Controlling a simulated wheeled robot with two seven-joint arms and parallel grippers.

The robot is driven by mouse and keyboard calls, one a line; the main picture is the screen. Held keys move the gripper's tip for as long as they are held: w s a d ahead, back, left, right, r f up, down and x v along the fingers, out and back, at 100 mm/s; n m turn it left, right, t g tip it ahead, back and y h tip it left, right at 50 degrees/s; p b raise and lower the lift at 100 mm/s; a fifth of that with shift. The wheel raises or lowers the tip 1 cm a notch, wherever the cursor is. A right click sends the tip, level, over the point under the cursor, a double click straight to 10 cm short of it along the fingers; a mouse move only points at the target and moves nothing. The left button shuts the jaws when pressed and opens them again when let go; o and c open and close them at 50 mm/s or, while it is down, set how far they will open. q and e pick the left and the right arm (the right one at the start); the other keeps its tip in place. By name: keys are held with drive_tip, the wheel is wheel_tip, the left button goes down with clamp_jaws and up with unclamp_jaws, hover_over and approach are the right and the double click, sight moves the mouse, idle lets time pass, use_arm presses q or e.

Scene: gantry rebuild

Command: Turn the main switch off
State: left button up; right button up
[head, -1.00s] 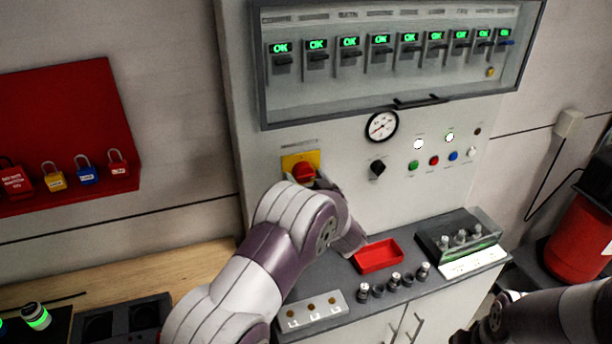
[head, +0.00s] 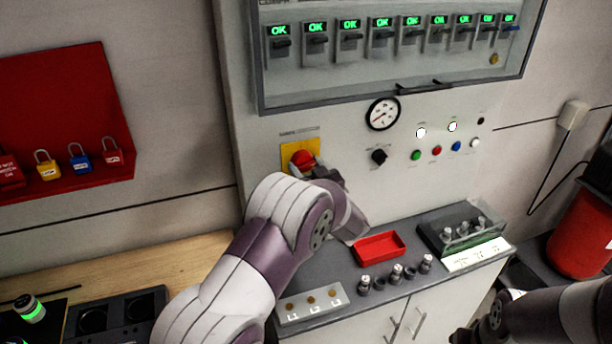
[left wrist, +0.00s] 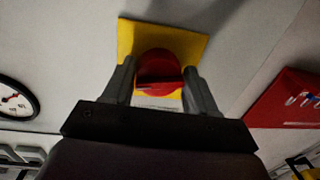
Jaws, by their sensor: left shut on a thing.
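The main switch is a red rotary knob (head: 301,158) on a yellow plate (head: 286,153), on the grey cabinet front. In the left wrist view the knob (left wrist: 157,66) sits between my two fingers, with the yellow plate (left wrist: 190,45) behind it. My left gripper (head: 311,169) is shut on the knob; it also shows in the left wrist view (left wrist: 159,78). The gripper and wrist hide part of the knob and plate in the head view. My right arm shows at the lower right, with its jaws not clear.
A gauge (head: 382,114), a black selector knob (head: 379,157) and small coloured buttons are right of the switch. A red tray (head: 380,247) lies on the ledge below. A red board (head: 60,110) with padlocks hangs at left. Above is a breaker window (head: 390,80) showing OK lights.

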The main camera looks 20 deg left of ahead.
use_arm(q)
drive_tip(key=n+h+b, duration=0.1)
drive_tip(key=n+b, duration=1)
drive_tip(key=b, duration=0.2)
drive_tip(key=shift+w+d+r, duration=0.1)
drive_tip(key=n+b, duration=0.3)
drive_tip(key=shift+r, duration=0.2)
drive_tip(key=shift+r+n+b, duration=0.1)
drive_tip(key=shift+n+b, duration=0.3)
drive_tip(key=shift+b, duration=0.1)
drive_tip(key=shift+r, duration=0.1)
drive_tip(key=o, duration=1)
